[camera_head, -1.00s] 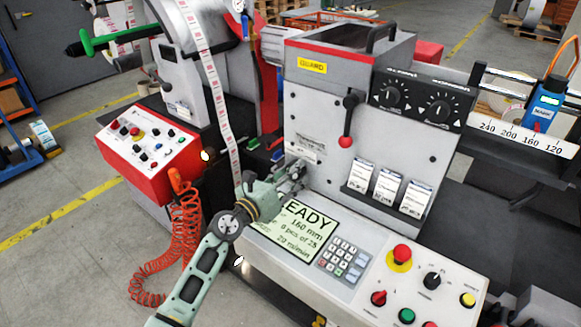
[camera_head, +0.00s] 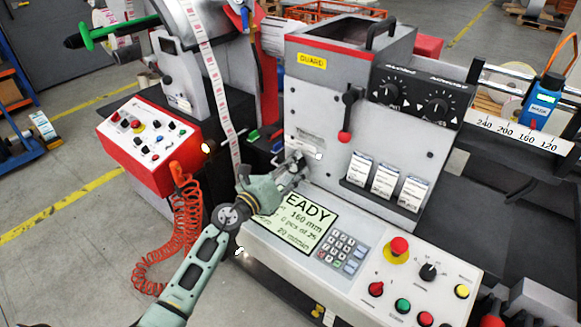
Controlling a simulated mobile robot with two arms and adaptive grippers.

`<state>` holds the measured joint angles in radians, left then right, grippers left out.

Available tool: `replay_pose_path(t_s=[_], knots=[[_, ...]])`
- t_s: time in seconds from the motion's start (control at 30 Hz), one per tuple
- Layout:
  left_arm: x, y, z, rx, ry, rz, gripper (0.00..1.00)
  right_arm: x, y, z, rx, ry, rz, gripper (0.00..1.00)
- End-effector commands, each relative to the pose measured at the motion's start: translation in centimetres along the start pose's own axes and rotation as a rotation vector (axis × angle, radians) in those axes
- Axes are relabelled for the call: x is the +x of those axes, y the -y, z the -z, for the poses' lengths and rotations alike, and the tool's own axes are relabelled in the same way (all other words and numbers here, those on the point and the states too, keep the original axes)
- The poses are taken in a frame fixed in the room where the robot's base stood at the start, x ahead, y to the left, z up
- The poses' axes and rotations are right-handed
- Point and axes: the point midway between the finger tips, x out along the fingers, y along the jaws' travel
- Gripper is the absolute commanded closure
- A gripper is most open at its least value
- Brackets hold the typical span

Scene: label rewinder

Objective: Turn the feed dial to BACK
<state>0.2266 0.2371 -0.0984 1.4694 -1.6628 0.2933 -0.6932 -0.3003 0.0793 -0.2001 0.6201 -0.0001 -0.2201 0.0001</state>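The label lettering is too small to tell which knob is the feed dial. On the white front panel (camera_head: 335,285) are a black rotary knob (camera_head: 428,271) and a red rotary knob (camera_head: 376,289). Two more black dials, a left one (camera_head: 388,92) and a right one (camera_head: 436,108), sit on the black upper panel. My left gripper (camera_head: 299,164) is at the grey machine face, just above the display and below a small pale plate (camera_head: 309,143). Its fingers are small and blend with the metal, so their opening and any contact are unclear. My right gripper is not in view.
The display (camera_head: 297,222) and keypad (camera_head: 343,250) lie below my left gripper. A red-knobbed lever (camera_head: 345,136) and label cards (camera_head: 385,180) are to its right. A label web (camera_head: 216,90) and a coiled red hose (camera_head: 187,225) are to its left.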

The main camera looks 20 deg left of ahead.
Motion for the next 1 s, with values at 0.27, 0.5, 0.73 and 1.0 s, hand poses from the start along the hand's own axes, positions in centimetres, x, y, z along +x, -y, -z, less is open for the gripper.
replay_pose_path(t_s=[0.27,0.5,0.73,1.0], knots=[[-0.1,-0.2,0.4,-0.001,-0.007,-0.003,0.48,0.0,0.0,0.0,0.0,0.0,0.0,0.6],[-0.2,-0.1,0.3,0.0,-0.005,-0.002,0.48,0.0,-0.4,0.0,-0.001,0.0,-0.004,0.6],[-3.0,-0.2,0.3,0.002,-0.007,-0.003,0.48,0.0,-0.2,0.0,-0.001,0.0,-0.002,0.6],[-8.7,-0.2,0.4,0.001,-0.008,-0.004,0.48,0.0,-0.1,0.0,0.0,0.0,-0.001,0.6]])
